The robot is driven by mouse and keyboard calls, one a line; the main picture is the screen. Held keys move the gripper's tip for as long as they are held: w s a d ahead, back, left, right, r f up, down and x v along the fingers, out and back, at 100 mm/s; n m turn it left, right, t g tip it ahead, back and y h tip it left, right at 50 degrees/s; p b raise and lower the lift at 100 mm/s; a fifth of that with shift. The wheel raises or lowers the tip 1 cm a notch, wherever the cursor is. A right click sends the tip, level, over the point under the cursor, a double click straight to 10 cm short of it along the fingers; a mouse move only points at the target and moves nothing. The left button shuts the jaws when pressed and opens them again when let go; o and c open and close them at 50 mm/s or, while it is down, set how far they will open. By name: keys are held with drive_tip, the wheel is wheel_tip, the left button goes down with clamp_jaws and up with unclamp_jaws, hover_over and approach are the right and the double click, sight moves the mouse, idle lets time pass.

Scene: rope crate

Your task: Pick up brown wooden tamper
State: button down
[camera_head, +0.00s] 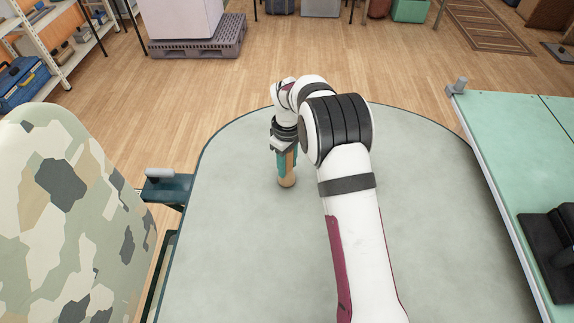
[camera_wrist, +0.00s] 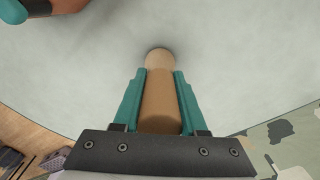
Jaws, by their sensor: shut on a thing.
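The brown wooden tamper (camera_head: 287,181) is upright under my gripper on the left half of the grey-green table (camera_head: 235,240). My gripper (camera_head: 287,160) points down with its teal fingers shut on the tamper's sides. In the wrist view the tamper (camera_wrist: 160,95) lies between the two teal fingers (camera_wrist: 159,98), its lighter rounded end beyond the fingertips. There is a dark shadow by that end. I cannot tell whether it touches the table.
In the wrist view, a teal and dark object (camera_wrist: 38,8) is cut off at the top left; my arm may hide it in the head view. A camouflage-patterned thing (camera_head: 60,220) stands left of the table, a green bench (camera_head: 520,140) right.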

sight(290, 154)
drive_tip(key=r, duration=0.4)
drive_tip(key=shift+d+r, duration=0.1)
drive_tip(key=shift+d, duration=0.15)
drive_tip(key=d+r+t, duration=0.1)
drive_tip(key=d+r, duration=0.4)
drive_tip(key=d, duration=0.3)
drive_tip(key=s+d+r+t, duration=0.1)
drive_tip(key=d+r, duration=0.4)
drive_tip(key=d, duration=0.3)
drive_tip(key=shift+d+r+n, duration=0.15)
drive_tip(key=shift+d+n, duration=0.15)
drive_tip(key=shift+d, duration=0.1)
drive_tip(key=shift+s, duration=0.1)
drive_tip(key=shift+f, duration=3.55)
drive_tip(key=shift+f, duration=0.25)
wheel_tip(290, 154, up, 7)
